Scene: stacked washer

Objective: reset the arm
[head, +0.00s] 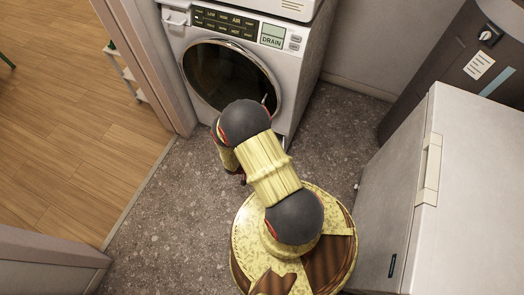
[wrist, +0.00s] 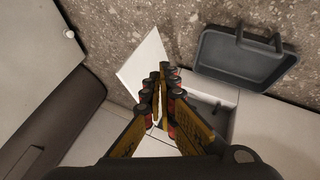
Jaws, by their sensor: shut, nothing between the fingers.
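My gripper (wrist: 164,72) shows in the wrist view with its two yellow-and-dark fingers together and nothing between them. In the head view my yellow arm with dark round joints reaches from my round base toward the front of the washer (head: 297,62); the gripper's fingers cannot be made out there. The washer's round dark door (head: 232,75) looks shut, and my arm covers its lower edge.
A white cabinet (head: 465,200) stands close on the right. Speckled floor (head: 180,215) is clear left of my base.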

